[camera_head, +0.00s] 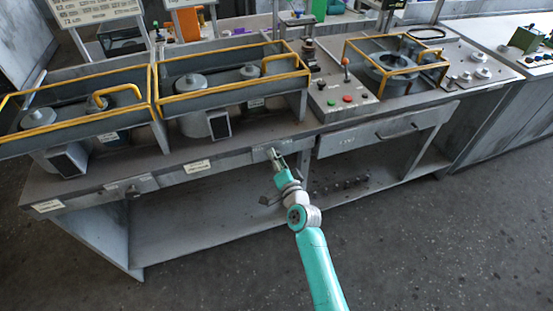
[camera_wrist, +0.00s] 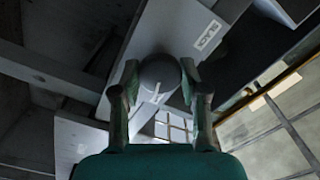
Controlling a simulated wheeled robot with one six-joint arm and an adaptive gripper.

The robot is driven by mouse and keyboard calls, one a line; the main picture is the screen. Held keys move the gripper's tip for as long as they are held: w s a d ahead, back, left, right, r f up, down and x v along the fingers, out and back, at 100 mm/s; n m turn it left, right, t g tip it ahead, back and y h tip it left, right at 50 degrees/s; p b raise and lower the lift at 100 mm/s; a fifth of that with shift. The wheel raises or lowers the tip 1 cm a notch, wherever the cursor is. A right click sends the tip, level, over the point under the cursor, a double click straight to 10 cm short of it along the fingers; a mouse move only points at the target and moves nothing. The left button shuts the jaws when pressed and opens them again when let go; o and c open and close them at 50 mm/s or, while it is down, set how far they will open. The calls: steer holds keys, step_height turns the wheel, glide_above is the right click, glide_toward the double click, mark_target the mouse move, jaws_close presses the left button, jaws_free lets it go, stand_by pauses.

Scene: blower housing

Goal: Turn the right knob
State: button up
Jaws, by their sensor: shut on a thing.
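The right knob (camera_wrist: 158,72) is a round grey knob with a white mark on its face, on the bench's front panel. In the wrist view it sits between the two fingers of my gripper (camera_wrist: 160,92), which is shut on it. In the head view my gripper (camera_head: 277,160) reaches the front edge of the bench and hides most of this knob. The left knob (camera_head: 132,192) is on the same front panel, further left, with nothing touching it.
The bench top carries yellow-railed bays (camera_head: 230,70) with grey motor-like units. A control box (camera_head: 338,98) with a red-topped lever and buttons stands to the right. Below are a drawer (camera_head: 380,135) and an open shelf (camera_head: 210,222). The floor in front is clear.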

steer(key=shift+m, duration=0.3)
steer(key=o, duration=1.1)
steer(key=shift+o, duration=0.2)
steer(key=v, duration=1.2)
